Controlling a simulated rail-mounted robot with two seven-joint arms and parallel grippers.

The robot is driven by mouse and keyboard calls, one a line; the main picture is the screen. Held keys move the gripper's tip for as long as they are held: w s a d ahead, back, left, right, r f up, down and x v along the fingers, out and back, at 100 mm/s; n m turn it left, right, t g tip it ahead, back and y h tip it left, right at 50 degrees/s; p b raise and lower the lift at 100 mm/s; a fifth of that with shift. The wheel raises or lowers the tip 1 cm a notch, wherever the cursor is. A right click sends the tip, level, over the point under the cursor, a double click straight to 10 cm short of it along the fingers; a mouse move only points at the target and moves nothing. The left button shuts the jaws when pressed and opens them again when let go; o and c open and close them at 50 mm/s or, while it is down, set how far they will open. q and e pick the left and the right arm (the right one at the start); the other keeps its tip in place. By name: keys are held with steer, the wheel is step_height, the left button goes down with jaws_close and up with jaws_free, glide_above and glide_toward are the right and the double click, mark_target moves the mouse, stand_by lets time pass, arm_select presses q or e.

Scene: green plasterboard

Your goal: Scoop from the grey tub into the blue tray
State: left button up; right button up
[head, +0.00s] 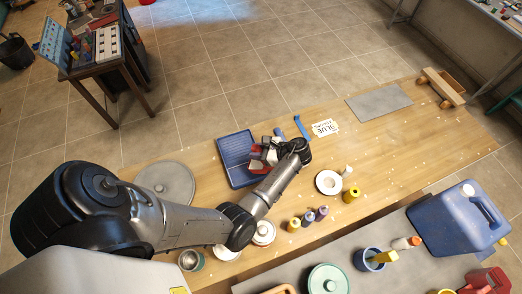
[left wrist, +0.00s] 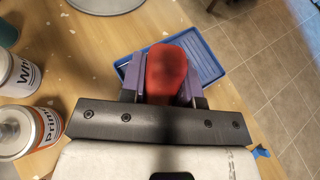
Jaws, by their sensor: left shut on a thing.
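The blue tray (head: 234,147) lies on the wooden bench in the head view, and part of it shows beyond my fingers in the left wrist view (left wrist: 208,62). My left gripper (head: 264,152) is above the tray's right part. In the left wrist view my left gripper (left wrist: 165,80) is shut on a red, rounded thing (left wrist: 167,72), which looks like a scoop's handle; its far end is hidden. A flat grey round thing (head: 165,182) lies left of the tray; I cannot tell whether it is the grey tub or a lid. My right gripper is not in view.
A white ring (head: 328,182), a yellow bottle (head: 351,195) and several small bottles stand right of my arm. Paint cans (left wrist: 30,130) stand at left in the wrist view. A blue strip (head: 300,126) and a paper label (head: 325,128) lie behind. The bench's right part is mostly clear.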

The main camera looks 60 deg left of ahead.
arm_select(q)
steer(key=shift+s+a+f+h+b, duration=0.2)
steer(key=shift+f+b, duration=0.15)
steer(key=shift+f, duration=0.25)
steer(key=shift+s+a+f+h+b, duration=0.1)
steer(key=shift+s+a+f+b, duration=0.15)
steer(key=shift+f, duration=0.3)
steer(key=shift+w+r+t, duration=0.1)
steer(key=shift+r+t, duration=0.15)
steer(key=shift+t, duration=0.05)
steer(key=shift+w+d+f+p, duration=0.1)
steer(key=shift+d+f+p, duration=0.05)
steer(key=shift+f+p, duration=0.2)
